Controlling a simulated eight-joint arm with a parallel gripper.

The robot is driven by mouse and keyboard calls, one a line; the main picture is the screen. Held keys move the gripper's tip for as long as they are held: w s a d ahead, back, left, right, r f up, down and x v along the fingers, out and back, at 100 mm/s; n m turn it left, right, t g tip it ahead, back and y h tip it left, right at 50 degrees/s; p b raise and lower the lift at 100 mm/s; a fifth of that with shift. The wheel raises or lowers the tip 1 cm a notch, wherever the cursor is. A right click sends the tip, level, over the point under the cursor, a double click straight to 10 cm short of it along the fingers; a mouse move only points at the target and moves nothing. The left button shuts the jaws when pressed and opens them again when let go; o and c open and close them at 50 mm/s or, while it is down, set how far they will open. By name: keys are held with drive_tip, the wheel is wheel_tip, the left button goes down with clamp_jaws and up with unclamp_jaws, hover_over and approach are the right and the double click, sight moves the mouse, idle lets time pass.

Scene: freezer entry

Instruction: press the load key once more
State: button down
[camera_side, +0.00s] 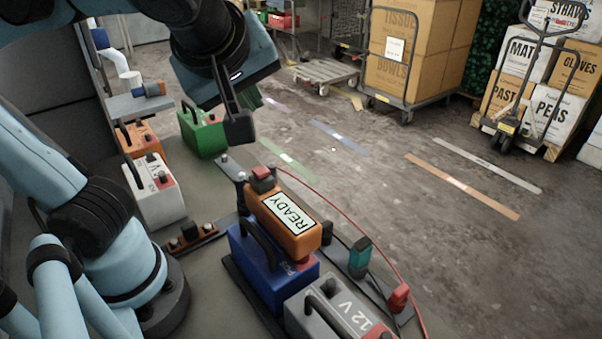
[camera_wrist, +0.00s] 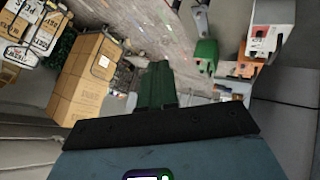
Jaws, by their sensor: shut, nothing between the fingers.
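An orange tester (camera_side: 300,243) lies at the middle of the bench in the side view, its white screen reading READY. A red key (camera_side: 262,172), apparently the load key, sits on a dark block at the tester's far end. My gripper (camera_side: 239,130) is shut and empty. It hangs above and slightly left of the red key, with a visible gap between them. In the wrist view my shut fingers (camera_wrist: 157,82) point away from the camera, and neither the tester nor the key shows there.
A blue battery (camera_side: 262,278) and a grey 12 V battery (camera_side: 309,320) stand close by the tester. A red cable runs along the right to a red clamp (camera_side: 399,297), near a teal clamp (camera_side: 360,257). Green (camera_side: 203,135) and white (camera_side: 155,200) batteries stand left.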

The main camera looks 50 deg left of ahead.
sight(257, 173)
drive_tip(key=shift+r+n+t, duration=0.3)
drive_tip(key=shift+r+n, duration=0.1)
drive_tip(key=shift+n, duration=0.3)
drive_tip(key=shift+f, duration=0.1)
drive_tip(key=shift+f, duration=4.3)
drive_tip(key=shift+f, duration=0.1)
drive_tip(key=shift+f, duration=0.35)
drive_tip(key=shift+f, duration=0.45)
drive_tip(key=shift+d+r, duration=0.1)
drive_tip(key=shift+r, duration=0.8)
drive_tip(key=shift+r, duration=0.1)
